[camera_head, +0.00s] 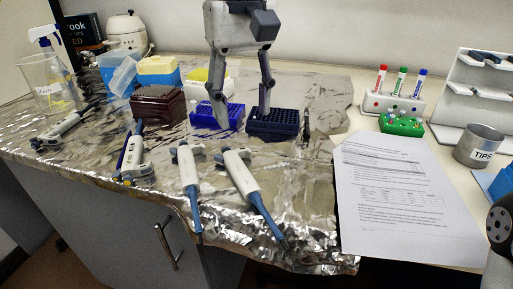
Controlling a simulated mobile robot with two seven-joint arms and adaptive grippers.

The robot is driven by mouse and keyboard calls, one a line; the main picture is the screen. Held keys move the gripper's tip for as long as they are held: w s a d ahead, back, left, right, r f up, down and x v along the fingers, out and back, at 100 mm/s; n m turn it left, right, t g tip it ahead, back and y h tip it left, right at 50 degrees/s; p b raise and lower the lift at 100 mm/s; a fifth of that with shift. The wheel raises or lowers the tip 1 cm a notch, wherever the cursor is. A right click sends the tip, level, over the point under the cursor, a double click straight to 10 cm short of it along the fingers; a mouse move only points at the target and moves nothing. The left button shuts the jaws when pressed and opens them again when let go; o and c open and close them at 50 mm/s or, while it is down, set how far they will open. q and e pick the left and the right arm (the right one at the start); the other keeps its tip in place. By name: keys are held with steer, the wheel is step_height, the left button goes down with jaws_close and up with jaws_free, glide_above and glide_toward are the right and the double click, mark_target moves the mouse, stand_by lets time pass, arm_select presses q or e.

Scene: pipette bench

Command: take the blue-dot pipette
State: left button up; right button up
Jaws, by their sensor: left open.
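Several white pipettes with blue parts lie on the foil-covered bench: one at the left (68,124), one left of centre (133,155), one near the middle (188,172), and one right of it (242,175) with its blue tip pointing to the front right. I cannot tell which pipette bears a blue dot. My left gripper (242,116) is open, fingers pointing down, at the blue tip racks behind the pipettes.
A blue tip rack (228,121), a dark blue rack (275,128) and a brown rack (158,104) stand behind the pipettes. A paper sheet (400,205) lies at the right, near a grey TIPS cup (479,146) and a marker stand (392,104). A clear beaker (50,85) stands far left.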

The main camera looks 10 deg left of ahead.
mark_target(242, 172)
arm_select(q)
steer(key=s+f, duration=0.1)
steer(key=f, duration=0.2)
steer(key=shift+s, duration=0.4)
step_height(242, 172, down, 8)
steer(key=shift+s+f, duration=0.15)
steer(key=shift+f, duration=0.05)
jaws_close()
